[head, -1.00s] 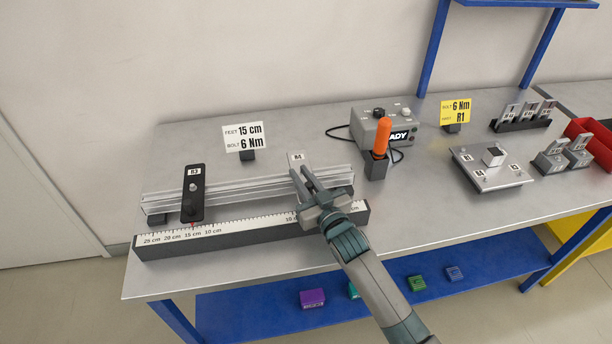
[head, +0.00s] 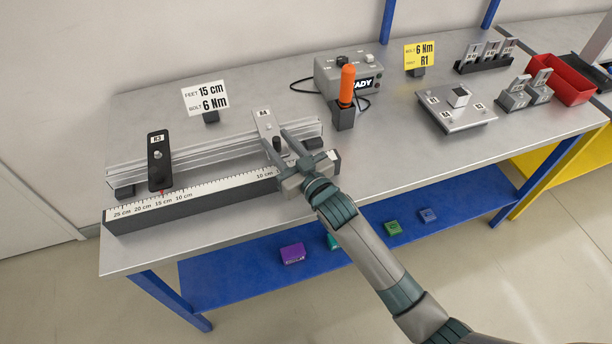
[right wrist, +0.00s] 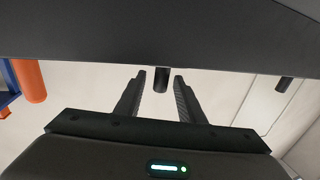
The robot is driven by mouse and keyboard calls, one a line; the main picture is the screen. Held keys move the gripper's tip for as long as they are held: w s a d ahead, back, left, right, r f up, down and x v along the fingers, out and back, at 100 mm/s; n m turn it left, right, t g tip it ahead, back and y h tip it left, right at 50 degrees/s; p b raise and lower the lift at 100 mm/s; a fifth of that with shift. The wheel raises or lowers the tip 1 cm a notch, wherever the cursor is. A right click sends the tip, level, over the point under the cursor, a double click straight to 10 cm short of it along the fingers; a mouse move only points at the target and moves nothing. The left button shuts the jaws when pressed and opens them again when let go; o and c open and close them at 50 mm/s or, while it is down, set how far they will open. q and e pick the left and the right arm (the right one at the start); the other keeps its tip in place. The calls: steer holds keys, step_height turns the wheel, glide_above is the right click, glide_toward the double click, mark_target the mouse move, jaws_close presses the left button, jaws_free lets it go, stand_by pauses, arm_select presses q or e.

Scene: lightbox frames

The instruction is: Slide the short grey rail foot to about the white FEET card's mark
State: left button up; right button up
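The white FEET card (head: 205,98) stands behind the rail and reads 15 cm and 6 Nm. My right gripper (head: 275,137) is at the near end of the grey foot, its fingers apart, and it covers part of the foot and scale. In the right wrist view, a dark peg (right wrist: 161,80) shows between the open fingers with gaps on both sides. My left gripper is not in view.
An orange-handled tool (head: 347,86) and a grey box (head: 330,72) stand to the right. The front table strip is clear.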

steer(key=b+v, duration=0.2)
steer(key=v, duration=1)
steer(key=shift+s+b, duration=0.3)
steer(key=shift+d+f, duration=0.1)
steer(key=shift+d, duration=0.05)
